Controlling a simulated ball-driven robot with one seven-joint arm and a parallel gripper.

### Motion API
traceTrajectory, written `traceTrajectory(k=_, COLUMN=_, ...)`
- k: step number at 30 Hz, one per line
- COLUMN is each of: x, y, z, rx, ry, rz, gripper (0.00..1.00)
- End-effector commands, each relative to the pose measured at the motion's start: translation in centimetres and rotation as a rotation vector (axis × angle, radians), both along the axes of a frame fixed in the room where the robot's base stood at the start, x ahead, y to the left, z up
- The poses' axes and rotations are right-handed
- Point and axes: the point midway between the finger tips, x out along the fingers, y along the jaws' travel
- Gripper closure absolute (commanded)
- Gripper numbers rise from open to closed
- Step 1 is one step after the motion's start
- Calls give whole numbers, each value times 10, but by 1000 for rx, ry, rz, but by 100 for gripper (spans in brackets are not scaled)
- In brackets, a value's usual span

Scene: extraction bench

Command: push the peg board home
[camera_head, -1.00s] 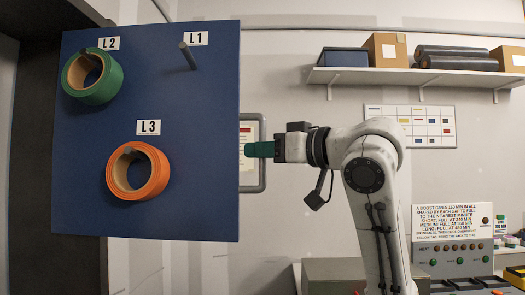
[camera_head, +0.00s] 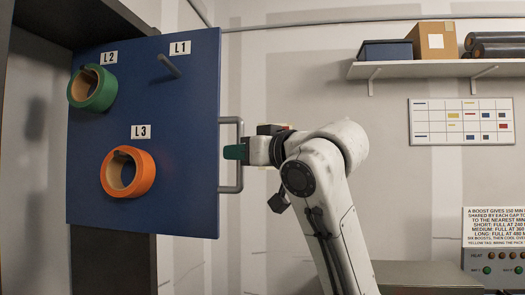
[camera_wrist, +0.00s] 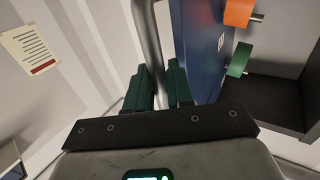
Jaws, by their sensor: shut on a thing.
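The peg board (camera_head: 150,100) is a blue upright panel at the left of the head view, with its grey handle (camera_head: 240,180) at its right edge. It bears pegs labelled L1, L2 and L3. L1's peg (camera_head: 169,66) is bare; a green ring (camera_head: 103,97) hangs at L2 and an orange ring (camera_head: 146,176) at L3. In the wrist view the handle (camera_wrist: 147,35) runs down between the green fingers of my gripper (camera_wrist: 158,88), which is shut on it. The board (camera_wrist: 195,45) shows edge-on there, just right of the fingers.
A dark cabinet (camera_head: 110,265) stands behind and beside the board; its inside (camera_wrist: 275,95) shows at the right of the wrist view. A wall shelf (camera_head: 430,68) holds boxes and rolls. A control panel (camera_head: 500,262) stands at lower right.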

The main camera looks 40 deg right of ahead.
Motion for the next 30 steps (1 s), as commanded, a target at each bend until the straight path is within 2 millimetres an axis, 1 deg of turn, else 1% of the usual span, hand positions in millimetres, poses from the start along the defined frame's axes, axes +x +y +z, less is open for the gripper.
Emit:
traceTrajectory(k=8, x=1, y=0, z=0, rx=-1, ry=-2, rz=-2, gripper=100)
traceTrajectory(k=9, x=1, y=0, z=0, rx=-1, ry=-2, rz=-2, gripper=78)
traceTrajectory(k=14, x=0, y=0, z=0, rx=-1, ry=-1, rz=-2, gripper=62)
traceTrajectory(k=23, x=-2, y=0, z=0, rx=-1, ry=-1, rz=-2, gripper=62)
traceTrajectory(k=26, x=-12, y=-1, z=-1, rx=-1, ry=-3, rz=-2, gripper=62)
traceTrajectory(k=30, x=-36, y=-2, z=-1, rx=-2, ry=-5, rz=-1, gripper=62)
